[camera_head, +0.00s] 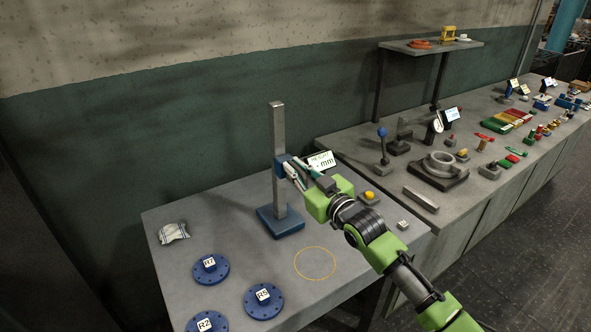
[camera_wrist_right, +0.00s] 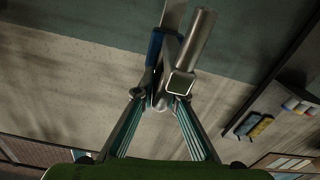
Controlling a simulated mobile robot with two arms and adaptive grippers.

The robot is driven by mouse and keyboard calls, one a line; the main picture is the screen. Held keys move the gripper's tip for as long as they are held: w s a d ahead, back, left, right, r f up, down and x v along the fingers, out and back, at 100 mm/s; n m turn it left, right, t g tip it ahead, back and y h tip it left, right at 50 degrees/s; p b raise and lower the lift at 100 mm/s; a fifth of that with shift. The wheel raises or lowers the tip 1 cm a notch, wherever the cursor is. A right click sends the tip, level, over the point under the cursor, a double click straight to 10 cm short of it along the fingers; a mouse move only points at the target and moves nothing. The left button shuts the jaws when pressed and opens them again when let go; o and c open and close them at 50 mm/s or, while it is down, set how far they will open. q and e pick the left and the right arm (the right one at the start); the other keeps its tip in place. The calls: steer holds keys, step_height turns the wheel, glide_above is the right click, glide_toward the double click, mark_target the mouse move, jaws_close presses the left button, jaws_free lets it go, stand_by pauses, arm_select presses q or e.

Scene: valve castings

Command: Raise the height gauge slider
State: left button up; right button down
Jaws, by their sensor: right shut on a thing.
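The height gauge (camera_head: 279,148) stands upright on the grey table, a grey square column on a blue square base (camera_head: 281,222). Its blue slider (camera_head: 281,168) sits about midway up the column. My right gripper (camera_head: 291,172) reaches in from the right and is shut on the slider at its right side. In the right wrist view the fingers (camera_wrist_right: 161,100) close on a grey part beside the blue slider (camera_wrist_right: 155,48), and the column (camera_wrist_right: 196,42) shows behind. Exactly which part of the slider is pinched is hard to tell. My left gripper is not in view.
A display reading mm (camera_head: 321,161) stands behind my gripper. Blue flanges R7 (camera_head: 222,272), R5 (camera_head: 273,304) and R2 (camera_head: 219,325) lie at the front left, near a cloth (camera_head: 173,233). An orange circle (camera_head: 315,263) marks bare table. A second bench (camera_head: 385,197) with castings stands right.

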steer(key=c, duration=2.1)
jaws_free()
steer(key=shift+r, duration=0.3)
steer(key=shift+f, duration=0.2)
steer(key=shift+f, duration=0.1)
steer(key=v, duration=1.2)
